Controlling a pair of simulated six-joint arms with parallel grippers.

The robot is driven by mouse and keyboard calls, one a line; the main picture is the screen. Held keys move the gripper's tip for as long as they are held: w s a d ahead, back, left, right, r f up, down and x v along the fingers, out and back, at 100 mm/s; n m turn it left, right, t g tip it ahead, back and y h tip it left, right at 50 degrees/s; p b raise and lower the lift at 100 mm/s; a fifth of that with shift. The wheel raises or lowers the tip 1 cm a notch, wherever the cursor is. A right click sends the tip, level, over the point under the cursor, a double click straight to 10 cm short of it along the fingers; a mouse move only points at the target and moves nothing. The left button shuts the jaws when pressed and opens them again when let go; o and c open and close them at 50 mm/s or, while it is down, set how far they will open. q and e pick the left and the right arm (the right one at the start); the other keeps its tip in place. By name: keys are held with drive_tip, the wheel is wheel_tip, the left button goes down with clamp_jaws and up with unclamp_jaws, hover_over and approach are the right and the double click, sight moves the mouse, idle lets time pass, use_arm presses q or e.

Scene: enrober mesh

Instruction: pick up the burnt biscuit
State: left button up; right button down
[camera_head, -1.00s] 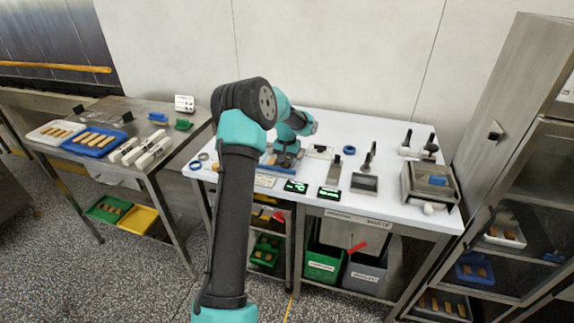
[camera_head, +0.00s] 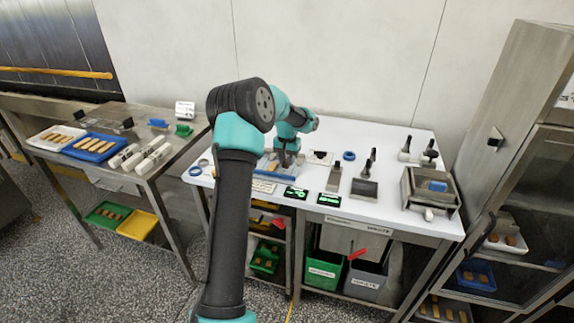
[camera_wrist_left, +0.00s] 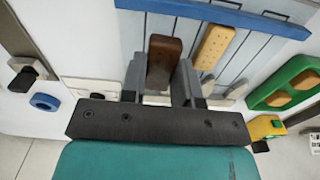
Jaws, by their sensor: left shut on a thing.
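The burnt biscuit (camera_wrist_left: 163,62) is dark brown in the left wrist view. It sits between the two grey fingers of my left gripper (camera_wrist_left: 160,82), which is shut on it. Its far end shows over the grey slats of a blue-rimmed tray (camera_wrist_left: 233,16); I cannot tell whether it still touches them. A paler golden biscuit (camera_wrist_left: 214,47) lies on the slats just to its right. In the head view my left gripper (camera_head: 286,161) is low over the white table, and the burnt biscuit is not made out there. My right gripper is in neither view.
In the left wrist view a green tray (camera_wrist_left: 274,95) with biscuits is at the right and a blue ring (camera_wrist_left: 44,102) at the left. In the head view, scrapers and a metal box (camera_head: 429,192) stand right of my arm. A steel cabinet (camera_head: 520,150) borders the right.

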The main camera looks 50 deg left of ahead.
use_arm(q)
drive_tip(key=s+d+r, duration=0.1)
drive_tip(key=s+d, duration=0.9)
drive_tip(key=d, duration=0.2)
drive_tip(key=shift+s+r, duration=0.15)
drive_tip(key=shift+s, duration=0.1)
drive_tip(key=shift+w, duration=0.1)
